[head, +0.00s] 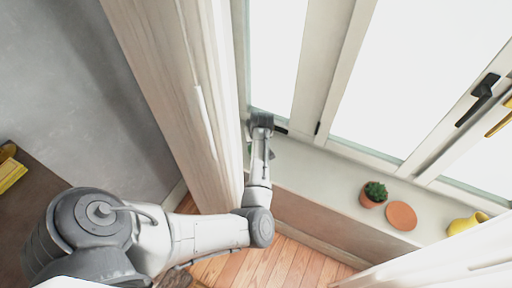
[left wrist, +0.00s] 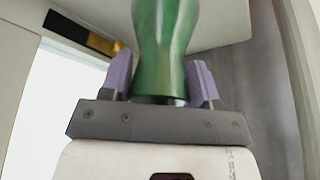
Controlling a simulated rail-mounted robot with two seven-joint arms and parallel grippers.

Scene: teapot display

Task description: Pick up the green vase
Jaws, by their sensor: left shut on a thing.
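The green vase (left wrist: 165,45) stands out glossy and narrow-waisted in the left wrist view, between the two purple fingers of my left gripper (left wrist: 161,80). The gripper is shut on it. In the head view my left arm reaches past the wooden post to the left end of the windowsill. There only a small green patch, likely the vase (head: 250,149), shows beside the wrist, and the rest is hidden by the arm and post. I cannot tell whether the vase touches the sill. My right gripper is in neither view.
On the windowsill (head: 310,172) stand a potted cactus (head: 372,194), a round terracotta disc (head: 401,215) and a yellow pot (head: 467,223). A tall wooden post (head: 180,90) is close to my left arm. Window frames rise behind the sill. The sill between arm and cactus is clear.

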